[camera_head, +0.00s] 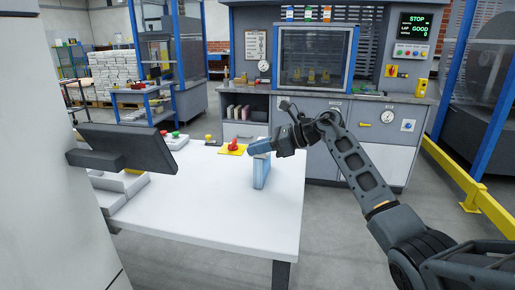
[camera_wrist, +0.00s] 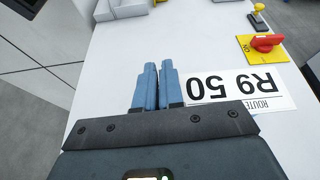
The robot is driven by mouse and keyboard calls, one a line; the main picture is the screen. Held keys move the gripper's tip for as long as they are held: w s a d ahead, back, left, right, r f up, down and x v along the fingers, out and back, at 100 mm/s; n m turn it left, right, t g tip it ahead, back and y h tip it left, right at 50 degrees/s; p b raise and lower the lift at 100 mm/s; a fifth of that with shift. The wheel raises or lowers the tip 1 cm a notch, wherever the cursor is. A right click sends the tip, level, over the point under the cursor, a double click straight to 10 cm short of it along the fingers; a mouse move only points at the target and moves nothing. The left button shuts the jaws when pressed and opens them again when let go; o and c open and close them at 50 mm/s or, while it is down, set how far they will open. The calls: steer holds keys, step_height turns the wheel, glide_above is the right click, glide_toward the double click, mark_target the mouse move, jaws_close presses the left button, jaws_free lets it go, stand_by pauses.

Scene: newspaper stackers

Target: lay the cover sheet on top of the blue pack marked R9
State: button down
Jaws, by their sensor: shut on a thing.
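In the wrist view the two fingers (camera_wrist: 157,84) are close together, shut on what I take to be the cover sheet, whose held part is mostly hidden. A white label reading "ROUTE R9 50" (camera_wrist: 245,104) shows upside down just right of the fingers, partly hidden by the gripper body.
The white table (camera_head: 220,210) has wide clear room at its front. A dark monitor (camera_head: 125,147) overhangs the table's left side.

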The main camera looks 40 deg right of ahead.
steer(key=shift+f, duration=0.15)
steer(key=c, duration=1.2)
jaws_free()
steer(key=shift+b+v, duration=0.6)
steer(key=shift+v, duration=3.3)
